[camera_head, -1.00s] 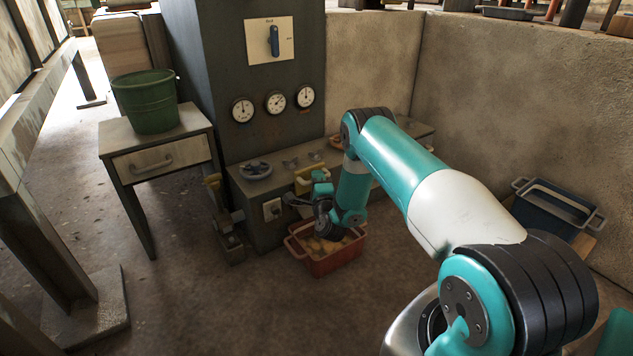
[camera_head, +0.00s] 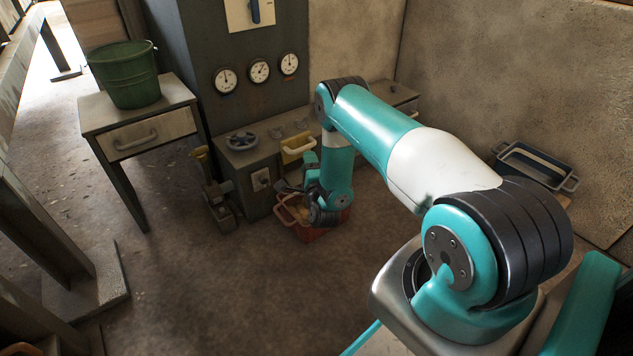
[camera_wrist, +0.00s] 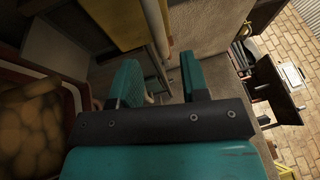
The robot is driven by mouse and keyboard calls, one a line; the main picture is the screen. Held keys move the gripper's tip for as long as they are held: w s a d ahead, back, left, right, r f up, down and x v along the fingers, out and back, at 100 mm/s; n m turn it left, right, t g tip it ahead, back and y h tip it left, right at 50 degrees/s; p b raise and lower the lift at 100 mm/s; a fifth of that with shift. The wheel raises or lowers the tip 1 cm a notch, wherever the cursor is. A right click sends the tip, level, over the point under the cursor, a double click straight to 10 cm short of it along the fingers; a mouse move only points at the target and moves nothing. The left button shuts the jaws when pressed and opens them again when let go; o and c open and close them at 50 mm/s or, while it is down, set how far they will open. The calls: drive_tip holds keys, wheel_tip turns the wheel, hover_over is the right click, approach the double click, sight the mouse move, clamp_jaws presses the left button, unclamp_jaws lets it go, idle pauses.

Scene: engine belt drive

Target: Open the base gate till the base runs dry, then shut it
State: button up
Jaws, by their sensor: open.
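A yellow panel with a pale handle (camera_head: 297,147), which looks like the base gate, is on the front of the low grey base (camera_head: 240,170). How far it is open cannot be told. In the wrist view the yellow panel (camera_wrist: 118,22) is at the top, with a pale bar (camera_wrist: 156,28) along its edge. My gripper (camera_wrist: 159,70) is open and empty, its fingers pointing toward that bar, which shows ahead in the gap between them. A red crate (camera_head: 318,235) stands on the floor below, partly hidden by my arm; rounded yellow-brown lumps (camera_wrist: 35,125) lie in it.
A handwheel (camera_head: 242,140) and small fittings sit on the base. A yellow-topped lever (camera_head: 205,165) stands at its left. A green bucket (camera_head: 125,80) is on a small drawer table (camera_head: 150,135). A blue tray (camera_head: 535,165) is at right by the wall. Floor in front is clear.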

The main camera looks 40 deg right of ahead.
drive_tip(key=p+v, duration=1.1)
drive_tip(key=p, duration=0.5)
